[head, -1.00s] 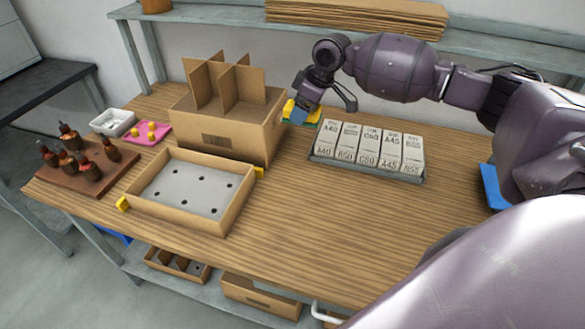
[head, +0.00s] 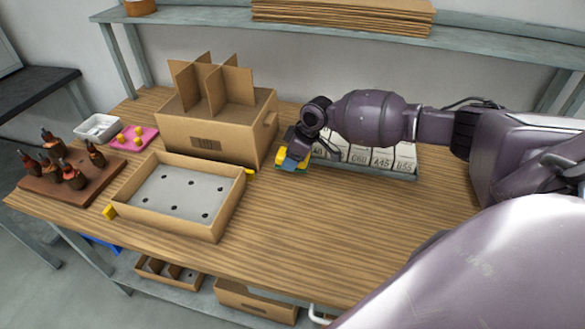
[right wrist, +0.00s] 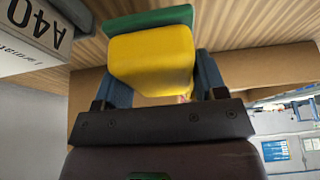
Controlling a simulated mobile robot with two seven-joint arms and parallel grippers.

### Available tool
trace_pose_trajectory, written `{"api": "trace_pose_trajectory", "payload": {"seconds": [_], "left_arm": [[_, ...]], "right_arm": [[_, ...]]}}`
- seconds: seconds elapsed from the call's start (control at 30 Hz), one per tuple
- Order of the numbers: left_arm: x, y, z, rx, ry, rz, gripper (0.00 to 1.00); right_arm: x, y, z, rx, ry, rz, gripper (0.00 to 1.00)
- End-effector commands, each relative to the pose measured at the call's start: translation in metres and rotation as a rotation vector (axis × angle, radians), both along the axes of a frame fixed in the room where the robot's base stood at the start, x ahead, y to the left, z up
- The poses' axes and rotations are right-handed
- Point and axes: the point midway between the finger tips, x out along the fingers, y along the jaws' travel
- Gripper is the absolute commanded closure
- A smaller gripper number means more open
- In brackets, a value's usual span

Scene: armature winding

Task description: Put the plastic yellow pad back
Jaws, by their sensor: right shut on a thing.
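The yellow pad (head: 292,155) is a small block with a green layer on one face. My right gripper (head: 289,163) is shut on it, just to the right of the big divided cardboard box. In the right wrist view the yellow pad (right wrist: 152,60) sits between the two blue fingers of my right gripper (right wrist: 155,85), and its green layer (right wrist: 150,20) faces the wooden table. I cannot tell whether the pad touches the table. My left gripper is not in view.
The divided box (head: 220,132) and a shallow tray with a holed grey insert (head: 228,217) stand left of the gripper. Labelled white boxes (head: 381,158) are partly behind my arm. A pink mat (head: 145,139), white dish (head: 98,122) and brown bottles (head: 68,172) are farther left. The front-right table is clear.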

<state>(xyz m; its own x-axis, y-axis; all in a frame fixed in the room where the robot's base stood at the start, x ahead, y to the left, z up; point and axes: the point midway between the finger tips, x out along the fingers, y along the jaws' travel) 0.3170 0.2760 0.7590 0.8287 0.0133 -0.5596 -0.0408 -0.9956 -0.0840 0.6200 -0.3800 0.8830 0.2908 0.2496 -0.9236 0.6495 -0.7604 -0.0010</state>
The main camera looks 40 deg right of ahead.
Motion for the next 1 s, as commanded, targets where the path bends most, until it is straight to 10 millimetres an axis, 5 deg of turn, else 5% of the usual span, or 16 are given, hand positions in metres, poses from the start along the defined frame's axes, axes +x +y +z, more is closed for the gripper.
{"api": "trace_pose_trajectory", "payload": {"seconds": [0.47,0.9,0.93,1.0], "left_arm": [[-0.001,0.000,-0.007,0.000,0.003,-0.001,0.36],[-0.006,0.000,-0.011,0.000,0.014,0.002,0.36],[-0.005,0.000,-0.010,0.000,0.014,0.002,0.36],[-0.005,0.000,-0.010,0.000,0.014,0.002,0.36]], "right_arm": [[0.000,0.000,-0.046,-0.001,0.002,-0.001,0.57],[0.000,0.000,-0.051,0.000,0.000,-0.001,0.57],[0.000,0.000,-0.050,0.000,0.000,0.000,0.31],[0.000,0.000,-0.050,0.000,0.000,0.000,0.20]]}}
